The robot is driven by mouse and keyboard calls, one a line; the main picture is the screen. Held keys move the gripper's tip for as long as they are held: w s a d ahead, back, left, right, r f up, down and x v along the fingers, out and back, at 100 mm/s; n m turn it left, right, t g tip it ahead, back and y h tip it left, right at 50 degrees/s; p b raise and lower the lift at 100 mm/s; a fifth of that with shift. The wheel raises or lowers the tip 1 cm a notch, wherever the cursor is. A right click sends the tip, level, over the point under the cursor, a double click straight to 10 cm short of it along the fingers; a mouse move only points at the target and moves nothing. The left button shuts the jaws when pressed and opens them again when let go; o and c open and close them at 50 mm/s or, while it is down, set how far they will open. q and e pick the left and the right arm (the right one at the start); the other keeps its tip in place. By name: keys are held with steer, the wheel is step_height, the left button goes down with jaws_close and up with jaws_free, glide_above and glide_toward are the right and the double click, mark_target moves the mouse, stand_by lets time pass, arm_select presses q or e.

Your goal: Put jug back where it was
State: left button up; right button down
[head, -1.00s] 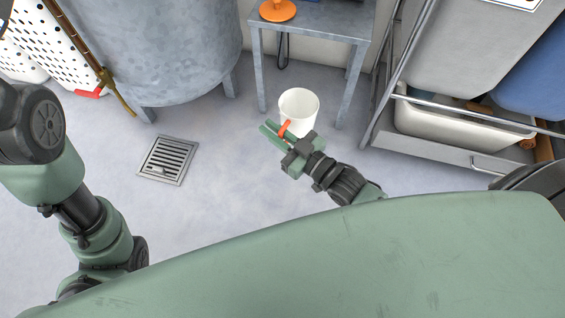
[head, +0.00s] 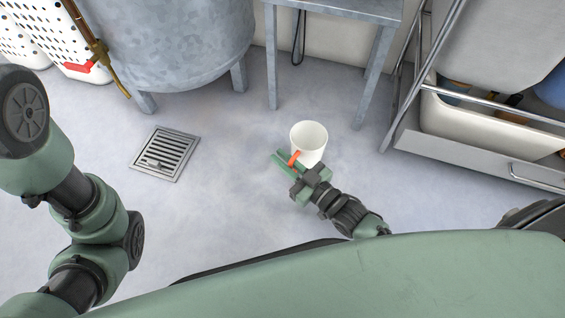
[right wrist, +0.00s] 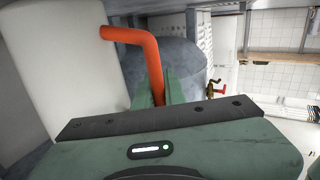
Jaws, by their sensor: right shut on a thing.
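The jug (head: 309,143) is white with an orange handle, and its open top faces up toward the head camera. My right gripper (head: 287,163) is shut on the handle, at the jug's lower left side in the head view. The jug seems to be held above the floor, in front of the grey metal table (head: 340,10); its exact height is hard to tell. In the right wrist view the jug's pale wall (right wrist: 60,80) fills the left side and the orange handle (right wrist: 150,55) runs down between the fingers. My left arm shows at the left, but its gripper is out of view.
A galvanized tub (head: 175,45) on legs stands at the back left, beside a white perforated basket (head: 45,25). A floor drain (head: 167,152) lies left of the jug. A metal-framed cart with a white bin (head: 465,125) stands at right. The floor between is clear.

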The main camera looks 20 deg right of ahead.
steer(key=shift+f, duration=0.2)
steer(key=c, duration=1.5)
jaws_free()
